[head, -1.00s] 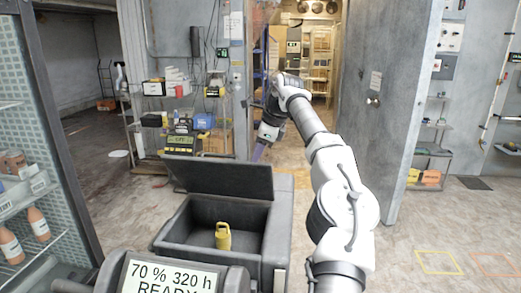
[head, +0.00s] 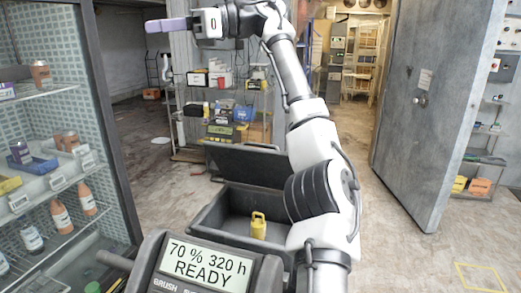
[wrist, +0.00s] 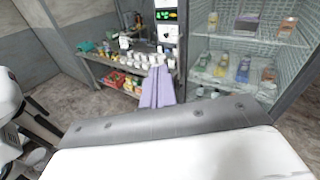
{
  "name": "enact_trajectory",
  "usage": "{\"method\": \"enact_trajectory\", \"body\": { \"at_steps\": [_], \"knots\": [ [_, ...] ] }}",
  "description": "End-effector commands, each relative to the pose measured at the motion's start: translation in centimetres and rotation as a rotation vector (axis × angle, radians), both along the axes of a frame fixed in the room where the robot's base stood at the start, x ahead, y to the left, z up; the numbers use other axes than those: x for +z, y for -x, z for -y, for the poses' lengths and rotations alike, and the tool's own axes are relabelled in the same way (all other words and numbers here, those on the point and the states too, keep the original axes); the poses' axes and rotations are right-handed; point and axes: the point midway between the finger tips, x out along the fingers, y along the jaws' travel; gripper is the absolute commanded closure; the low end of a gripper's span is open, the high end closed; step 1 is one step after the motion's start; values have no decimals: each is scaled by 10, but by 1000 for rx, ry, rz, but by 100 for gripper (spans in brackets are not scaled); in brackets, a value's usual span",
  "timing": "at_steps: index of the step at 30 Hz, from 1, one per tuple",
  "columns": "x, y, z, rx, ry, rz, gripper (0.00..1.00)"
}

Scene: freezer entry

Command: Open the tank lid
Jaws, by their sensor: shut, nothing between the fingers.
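The dark grey tank (head: 203,211) is an open box in the head view, low in the middle. Its flat lid (head: 245,166) stands raised and leaning back along the far edge, so the inside shows. A yellow bottle-like object (head: 258,226) stands inside. My gripper (head: 165,25) is high at the upper left, well above and apart from the lid, pointing left. Its lilac fingers are together and empty; they also show shut in the wrist view (wrist: 157,87). My arm hides the tank's right side.
A floor machine's console (head: 190,262) reading "70 % 320 h READY" stands in front of the tank. A glass-fronted shelf cabinet (head: 50,150) with bottles is at left. A loaded rack (head: 215,110) stands behind. A large grey door (head: 435,110) is at right, with bare floor before it.

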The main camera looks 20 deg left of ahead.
Motion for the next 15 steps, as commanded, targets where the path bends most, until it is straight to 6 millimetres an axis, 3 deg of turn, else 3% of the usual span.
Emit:
{"method": "enact_trajectory", "body": {
  "at_steps": [1,3,5,7,9,11,12,14,15],
  "knots": [
    [41,41,10,144,-115,-65,100],
    [91,84,42,347,-255,-160,100],
    [127,111,80,530,-363,-237,100],
    [159,130,133,754,-479,-323,100],
    [178,135,191,991,-582,-398,100],
    [185,126,241,1200,-662,-454,100],
    [184,114,272,1342,-711,-484,100],
    [174,89,316,1561,-777,-517,100],
    [162,67,340,1708,-821,-532,100]
  ]
}}
